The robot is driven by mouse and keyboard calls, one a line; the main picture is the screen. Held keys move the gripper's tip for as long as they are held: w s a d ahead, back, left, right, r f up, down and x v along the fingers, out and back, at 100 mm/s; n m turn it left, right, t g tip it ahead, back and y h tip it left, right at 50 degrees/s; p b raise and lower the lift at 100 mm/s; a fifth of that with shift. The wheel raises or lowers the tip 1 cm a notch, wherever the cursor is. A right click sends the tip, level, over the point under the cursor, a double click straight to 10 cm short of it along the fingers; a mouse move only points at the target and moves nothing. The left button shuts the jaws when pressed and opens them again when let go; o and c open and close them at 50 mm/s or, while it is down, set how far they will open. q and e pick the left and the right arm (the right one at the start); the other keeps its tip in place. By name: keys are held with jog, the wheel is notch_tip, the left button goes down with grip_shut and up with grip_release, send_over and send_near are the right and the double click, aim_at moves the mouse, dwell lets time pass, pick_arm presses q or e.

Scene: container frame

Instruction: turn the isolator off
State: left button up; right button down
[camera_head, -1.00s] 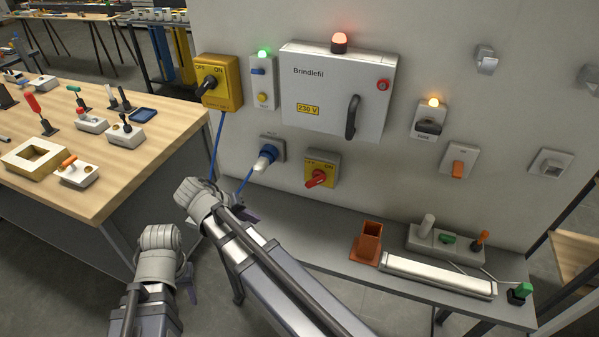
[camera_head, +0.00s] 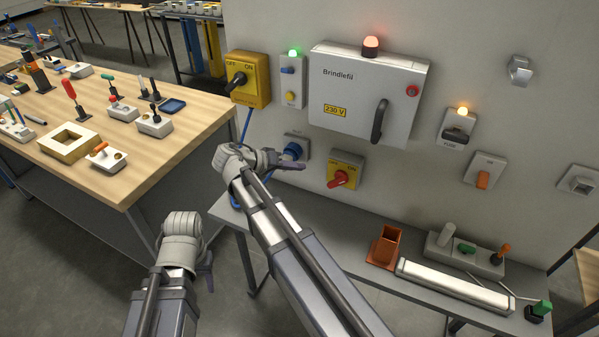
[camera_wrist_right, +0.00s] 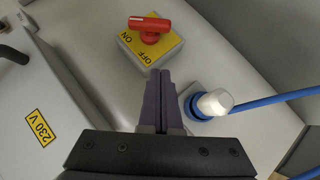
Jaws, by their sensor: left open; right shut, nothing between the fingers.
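Two yellow rotary switches marked OFF and ON are on the grey wall panel; I cannot tell which one the task means. One has a black handle (camera_head: 237,80) and is at the upper left. The other has a red handle (camera_head: 339,179), is lower, and also shows in the right wrist view (camera_wrist_right: 150,28). My right gripper (camera_head: 296,164) is shut and empty in front of the panel, beside the blue plug and left of the red handle, apart from it. Its fingers (camera_wrist_right: 161,78) point towards the red-handled switch in the wrist view. My left gripper (camera_head: 207,268) is open, low beside the workbench.
A blue plug and socket (camera_head: 295,149) with a blue cable is close to my right fingers. The Brindlefil cabinet (camera_head: 345,105) with a black handle juts out above. A grey shelf (camera_head: 330,226) runs below. A wooden workbench (camera_head: 180,140) is at the left.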

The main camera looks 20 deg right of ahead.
aim_at(339, 180)
jog(key=s+d+f+b, duration=0.1)
jog(key=d+f+b, duration=0.4)
jog(key=d, duration=0.3)
jog(key=shift+s+f+b, duration=0.3)
jog(key=shift+f, duration=0.5)
jog(key=shift+f+b, duration=0.1)
jog(key=shift+b, duration=0.35)
jog(key=shift+w+f+h, duration=0.1)
jog(key=shift+h, duration=0.2)
jog(key=shift+f+n+g+b, duration=0.1)
jog(key=shift+n+g+b, duration=0.2)
jog(key=shift+b, duration=0.3)
